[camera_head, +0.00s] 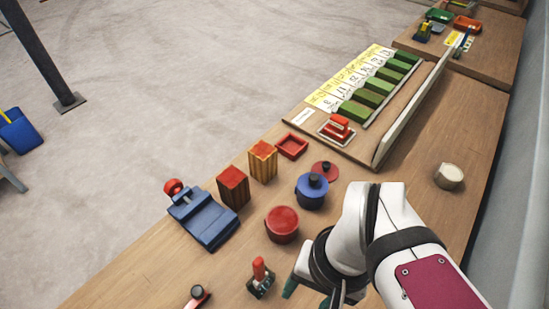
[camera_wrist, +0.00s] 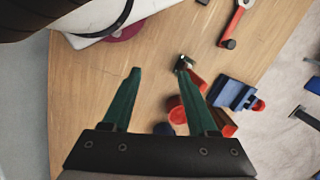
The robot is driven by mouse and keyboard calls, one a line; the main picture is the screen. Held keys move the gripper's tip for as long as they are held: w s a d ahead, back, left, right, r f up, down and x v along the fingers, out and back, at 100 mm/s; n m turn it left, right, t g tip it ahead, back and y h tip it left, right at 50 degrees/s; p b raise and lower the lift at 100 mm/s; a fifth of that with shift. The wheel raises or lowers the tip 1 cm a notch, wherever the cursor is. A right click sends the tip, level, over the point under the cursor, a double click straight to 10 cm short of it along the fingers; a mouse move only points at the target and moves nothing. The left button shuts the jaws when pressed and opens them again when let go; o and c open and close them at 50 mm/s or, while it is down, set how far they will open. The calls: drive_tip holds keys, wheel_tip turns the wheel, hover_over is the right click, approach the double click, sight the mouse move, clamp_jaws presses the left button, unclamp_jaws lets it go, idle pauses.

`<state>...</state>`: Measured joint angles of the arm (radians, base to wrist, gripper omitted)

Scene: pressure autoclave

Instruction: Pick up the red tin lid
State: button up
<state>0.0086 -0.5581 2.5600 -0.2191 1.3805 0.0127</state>
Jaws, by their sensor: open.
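The red tin lid (camera_head: 325,172), a flat red disc with a dark knob, lies on the bench just behind the blue tin (camera_head: 311,190). The blue tin has a blue lid with a dark knob. A round red tin (camera_head: 282,223) stands in front of it. My gripper (camera_head: 308,296) is open and empty, near the front of the bench, well short of the lid. Its green fingers (camera_wrist: 159,72) are spread over bare wood in the wrist view. The red tin (camera_wrist: 176,114) and blue tin (camera_wrist: 163,129) show there; I cannot make out the lid.
A red-handled clamp (camera_head: 260,277) stands near my gripper. A white cup (camera_head: 449,176) is at right. A rack board (camera_head: 345,135) lies behind.

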drive_tip(key=shift+o, duration=0.8)
drive_tip(key=w+d+r+h, duration=0.1)
drive_tip(key=w+d+r, duration=0.1)
drive_tip(key=w, duration=0.7)
drive_tip(key=w+d+r, duration=0.2)
drive_tip(key=w, duration=0.7)
drive_tip(key=m+t+h, duration=0.1)
drive_tip(key=h, duration=0.1)
hover_over(327, 164)
drive_tip(key=s, duration=0.2)
wheel_tip(327, 164, down, 8)
drive_tip(key=f, duration=0.5)
drive_tip(key=w+f, duration=0.1)
drive_tip(key=f, duration=0.4)
drive_tip(key=w+f, duration=0.1)
drive_tip(key=f, duration=0.4)
drive_tip(key=shift+f, duration=0.25)
drive_tip(key=shift+c, duration=0.2)
clamp_jaws()
